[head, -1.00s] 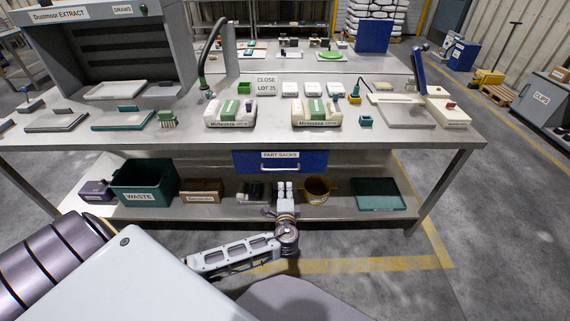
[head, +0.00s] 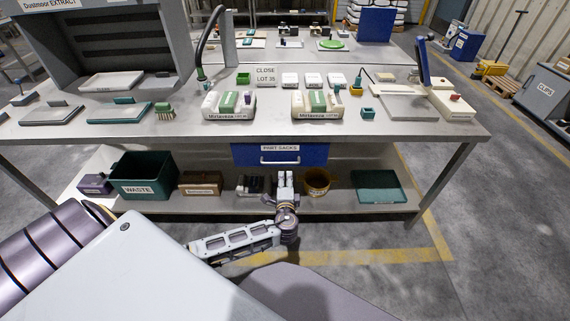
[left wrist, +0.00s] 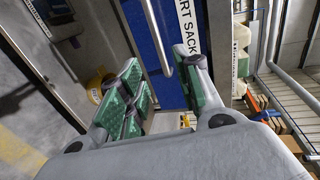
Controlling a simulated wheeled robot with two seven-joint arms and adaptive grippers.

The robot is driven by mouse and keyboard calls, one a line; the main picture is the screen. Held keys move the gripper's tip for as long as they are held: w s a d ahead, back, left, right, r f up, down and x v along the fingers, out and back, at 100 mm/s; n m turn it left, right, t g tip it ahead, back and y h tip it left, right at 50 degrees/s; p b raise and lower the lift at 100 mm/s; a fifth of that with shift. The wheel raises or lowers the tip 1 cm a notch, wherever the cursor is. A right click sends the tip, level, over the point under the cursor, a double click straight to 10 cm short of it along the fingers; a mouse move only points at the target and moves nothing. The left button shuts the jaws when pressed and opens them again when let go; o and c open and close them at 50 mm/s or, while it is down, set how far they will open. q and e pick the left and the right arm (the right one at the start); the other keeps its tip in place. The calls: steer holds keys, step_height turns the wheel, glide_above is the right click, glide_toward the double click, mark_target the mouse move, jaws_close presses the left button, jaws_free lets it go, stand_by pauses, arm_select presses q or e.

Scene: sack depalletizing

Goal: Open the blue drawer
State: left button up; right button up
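The blue drawer (head: 280,153) is under the front edge of the workbench, labelled PART SACKS, and looks shut. Its pale bar handle (head: 280,161) runs across the front. My left gripper (head: 285,174) is just below and in front of the handle. In the left wrist view, the left gripper (left wrist: 160,80) is open, its green-padded fingers apart. The handle (left wrist: 157,38) stands ahead of the fingertips, roughly in line with the gap, and the blue drawer front (left wrist: 176,90) lies behind it. Nothing is held. My right gripper is not in view.
The lower shelf holds a green WASTE bin (head: 144,179), a cardboard box (head: 201,183), a brown bucket (head: 318,182) and a teal tray (head: 378,187). Open floor lies at the right.

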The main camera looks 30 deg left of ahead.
mark_target(285, 163)
arm_select(q)
steer(key=shift+b+x, duration=0.55)
steer(key=shift+x, duration=5.75)
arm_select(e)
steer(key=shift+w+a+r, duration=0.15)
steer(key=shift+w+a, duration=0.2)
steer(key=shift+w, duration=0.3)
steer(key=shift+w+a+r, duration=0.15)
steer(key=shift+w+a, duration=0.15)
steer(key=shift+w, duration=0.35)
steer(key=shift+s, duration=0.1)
arm_select(q)
steer(key=shift+c, duration=0.6)
jaws_close()
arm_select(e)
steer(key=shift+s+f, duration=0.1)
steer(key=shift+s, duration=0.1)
